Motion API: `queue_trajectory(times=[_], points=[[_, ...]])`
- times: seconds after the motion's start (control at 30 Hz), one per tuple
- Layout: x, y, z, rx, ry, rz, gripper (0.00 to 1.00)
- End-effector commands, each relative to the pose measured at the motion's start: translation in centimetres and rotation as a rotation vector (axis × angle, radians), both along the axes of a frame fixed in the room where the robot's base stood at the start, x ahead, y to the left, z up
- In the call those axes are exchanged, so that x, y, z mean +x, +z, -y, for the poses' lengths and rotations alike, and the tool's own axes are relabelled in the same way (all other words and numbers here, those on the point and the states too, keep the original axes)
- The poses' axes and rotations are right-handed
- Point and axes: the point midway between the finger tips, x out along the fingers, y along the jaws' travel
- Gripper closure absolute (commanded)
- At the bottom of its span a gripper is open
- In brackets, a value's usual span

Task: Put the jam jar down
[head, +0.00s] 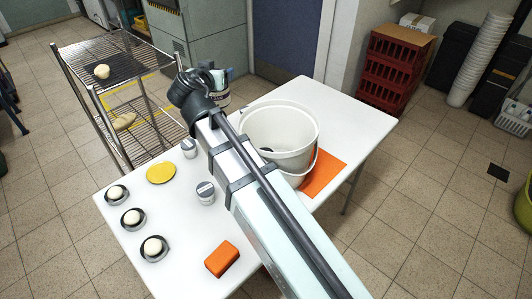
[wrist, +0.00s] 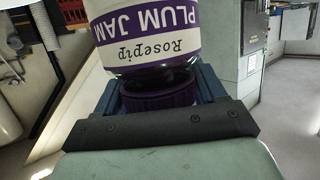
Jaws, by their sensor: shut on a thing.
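The jam jar (wrist: 160,35) fills the top of the wrist view, its white and purple label reading "Rosepip PLUM JAM" upside down in the picture. Its purple lid (wrist: 160,97) sits between the blue-grey fingers of my gripper (wrist: 163,92), which is shut on it. In the head view my gripper (head: 216,76) is at the far end of my arm, near the table's back left edge. The jar (head: 222,98) shows only partly there, behind my arm. I cannot tell whether its base touches anything.
A wire rack (head: 105,50) stands behind left.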

Motion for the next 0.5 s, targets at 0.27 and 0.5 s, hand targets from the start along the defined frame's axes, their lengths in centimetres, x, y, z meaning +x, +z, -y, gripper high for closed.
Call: queue_trajectory(times=[0.27,0.5], points=[[-3.9,0.5,-4.8,0.000,-0.083,0.003,0.90],[-7.9,1.3,-8.5,-0.001,-0.166,0.004,0.90]])
